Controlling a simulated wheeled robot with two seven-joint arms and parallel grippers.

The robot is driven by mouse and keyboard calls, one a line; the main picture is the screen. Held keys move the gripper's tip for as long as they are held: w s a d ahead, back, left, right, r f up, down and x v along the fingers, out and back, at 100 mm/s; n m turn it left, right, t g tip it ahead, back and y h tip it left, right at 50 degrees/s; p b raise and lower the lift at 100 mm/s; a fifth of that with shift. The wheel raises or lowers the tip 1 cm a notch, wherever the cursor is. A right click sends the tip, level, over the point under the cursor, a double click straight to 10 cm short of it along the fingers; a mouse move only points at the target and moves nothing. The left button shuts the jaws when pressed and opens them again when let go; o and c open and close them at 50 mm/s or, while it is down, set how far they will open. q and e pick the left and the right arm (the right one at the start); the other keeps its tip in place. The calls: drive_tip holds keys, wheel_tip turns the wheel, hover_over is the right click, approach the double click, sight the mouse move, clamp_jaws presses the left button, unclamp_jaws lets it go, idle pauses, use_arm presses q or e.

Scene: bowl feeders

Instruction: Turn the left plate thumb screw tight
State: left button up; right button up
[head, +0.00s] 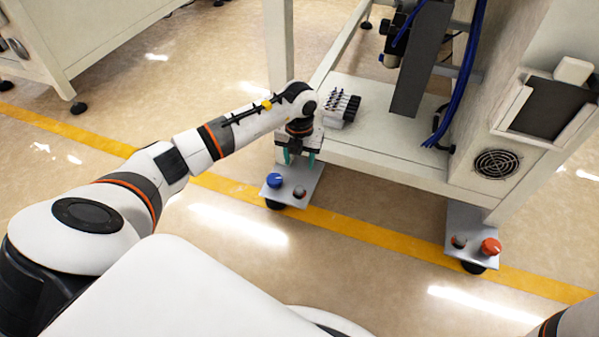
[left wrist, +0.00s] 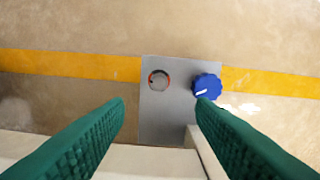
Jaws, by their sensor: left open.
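The left plate (head: 287,197) is a grey metal plate at the foot of the machine's left leg. It carries a blue knurled thumb screw (head: 274,180) and a small round fitting (head: 299,192). In the left wrist view, the plate (left wrist: 165,120) shows the blue thumb screw (left wrist: 207,86) with a white mark, and the round fitting (left wrist: 159,79) with a partly red rim. My left gripper (head: 299,158) is open, its green fingers pointing down above the plate's rear, apart from the screw. In the left wrist view, the right finger's tip appears just below the screw. My right gripper is out of view.
A right plate (head: 475,222) with a red knob (head: 491,246) stands at the machine's other leg. The machine's low shelf (head: 375,150) and a block of dark parts (head: 342,107) lie close to my left gripper. Open floor with a yellow line lies in front.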

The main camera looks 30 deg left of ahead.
sight(300, 189)
use_arm(q)
wheel_tip(300, 189, down, 12)
drive_tip(key=b, duration=0.7)
drive_tip(key=shift+d+r, duration=0.1)
drive_tip(key=shift+r, duration=0.05)
